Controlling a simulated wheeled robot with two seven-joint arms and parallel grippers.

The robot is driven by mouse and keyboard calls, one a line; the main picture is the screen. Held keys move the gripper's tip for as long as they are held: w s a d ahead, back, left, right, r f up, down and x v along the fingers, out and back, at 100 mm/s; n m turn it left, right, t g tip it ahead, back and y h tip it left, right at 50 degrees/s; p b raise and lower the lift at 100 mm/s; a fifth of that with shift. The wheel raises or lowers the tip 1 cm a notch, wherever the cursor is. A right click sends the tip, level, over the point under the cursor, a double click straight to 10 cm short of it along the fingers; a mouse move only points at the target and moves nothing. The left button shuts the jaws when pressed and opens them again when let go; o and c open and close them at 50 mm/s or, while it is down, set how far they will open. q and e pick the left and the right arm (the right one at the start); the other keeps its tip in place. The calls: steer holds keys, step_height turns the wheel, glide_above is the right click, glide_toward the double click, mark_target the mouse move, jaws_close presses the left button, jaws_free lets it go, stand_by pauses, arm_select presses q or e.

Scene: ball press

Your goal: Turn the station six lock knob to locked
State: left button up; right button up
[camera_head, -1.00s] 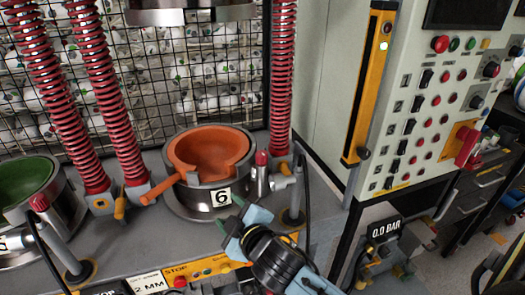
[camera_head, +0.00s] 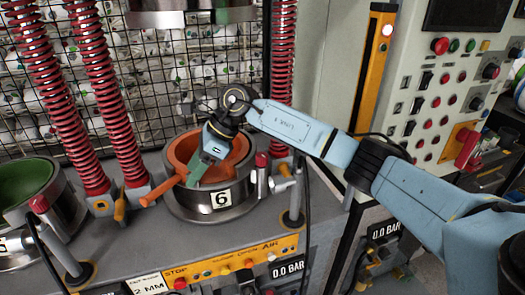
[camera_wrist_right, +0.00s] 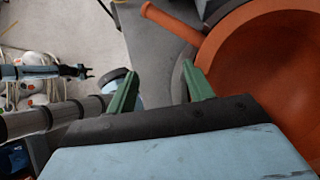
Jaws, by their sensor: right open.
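Station six is a metal ring holding an orange bowl (camera_head: 240,150), with a "6" label (camera_head: 221,198) on its front. An orange handle (camera_head: 160,190) sticks out to the left. A red-topped knob (camera_head: 262,160) stands upright at the ring's right side; I cannot tell whether it is the lock knob or how it is set. My right gripper (camera_head: 195,172) is over the bowl's left part, pointing down-left near the handle. In the right wrist view its green fingers (camera_wrist_right: 160,88) are apart with nothing between them, beside the bowl's rim.
Red springs (camera_head: 285,70) rise behind the ring. A green bowl (camera_head: 25,178) stands at the left. A small yellow lever (camera_head: 119,205) stands between the stations. A yellow button strip (camera_head: 225,265) runs along the front. A control panel (camera_head: 440,100) is at the right.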

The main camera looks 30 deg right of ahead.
steer(key=d+r+h, duration=0.3)
steer(key=d+h, duration=0.1)
steer(key=d, duration=0.7)
step_height(320, 180, up, 2)
steer(key=r+g+h, duration=0.1)
steer(key=g+h, duration=0.1)
steer(key=h, duration=0.1)
glide_above(263, 155)
steer(key=shift+w+a+f+m, duration=0.15)
steer(key=shift+f+m, duration=0.1)
steer(key=shift+m, duration=0.05)
steer(key=shift+d+f, duration=0.2)
steer(key=shift+d, duration=0.05)
step_height(263, 155, down, 7)
steer(key=shift+a+r+p, duration=0.1)
steer(key=shift+p, duration=0.3)
steer(key=shift+c, duration=0.3)
